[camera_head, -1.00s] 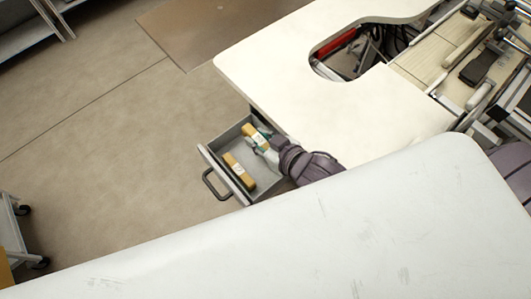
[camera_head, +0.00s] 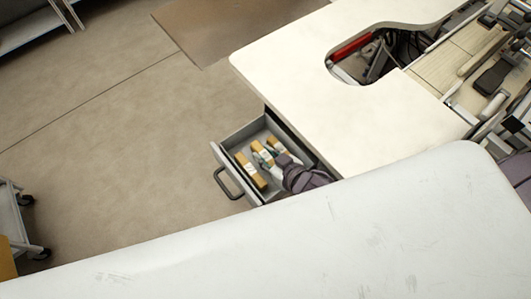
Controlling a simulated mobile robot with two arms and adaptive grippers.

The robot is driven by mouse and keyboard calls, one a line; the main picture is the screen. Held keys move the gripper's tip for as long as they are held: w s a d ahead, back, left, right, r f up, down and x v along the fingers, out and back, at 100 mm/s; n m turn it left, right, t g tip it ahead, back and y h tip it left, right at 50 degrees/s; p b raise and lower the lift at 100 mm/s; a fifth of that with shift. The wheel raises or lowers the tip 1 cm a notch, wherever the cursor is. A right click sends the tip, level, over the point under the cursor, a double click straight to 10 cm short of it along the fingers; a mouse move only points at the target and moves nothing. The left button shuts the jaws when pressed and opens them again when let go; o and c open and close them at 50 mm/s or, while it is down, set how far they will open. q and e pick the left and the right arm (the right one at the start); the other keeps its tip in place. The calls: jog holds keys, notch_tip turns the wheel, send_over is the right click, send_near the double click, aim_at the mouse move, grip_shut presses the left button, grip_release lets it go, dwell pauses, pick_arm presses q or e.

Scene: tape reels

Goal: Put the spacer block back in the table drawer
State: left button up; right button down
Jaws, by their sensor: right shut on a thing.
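The table drawer (camera_head: 230,165) is pulled out from under the white table, a grey tray with a dark handle on its front. My right gripper (camera_head: 266,157) is inside the drawer opening, shut on a yellow-tan spacer block (camera_head: 261,151) with a pale label. Its fingers cover part of the block, and I cannot tell whether the block touches the drawer floor. Another similar block (camera_head: 250,171) lies near the drawer front. A further yellow piece (camera_head: 277,144) shows on the far side of the gripper, partly hidden by it. My left gripper is not in view.
The white tabletop (camera_head: 330,110) overhangs the drawer's back, with a cutout holding cables and a red part. A large white surface (camera_head: 280,240) fills the foreground close to the drawer. A wheeled cart (camera_head: 12,220) stands at the left edge. The floor left of the drawer is clear.

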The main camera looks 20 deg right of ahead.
jog(key=shift+f, duration=0.45)
jog(key=c, duration=0.9)
grip_release()
jog(key=shift+c, duration=0.2)
jog(key=shift+r, duration=0.6)
jog(key=b+v, duration=0.1)
jog(key=v, duration=1.1)
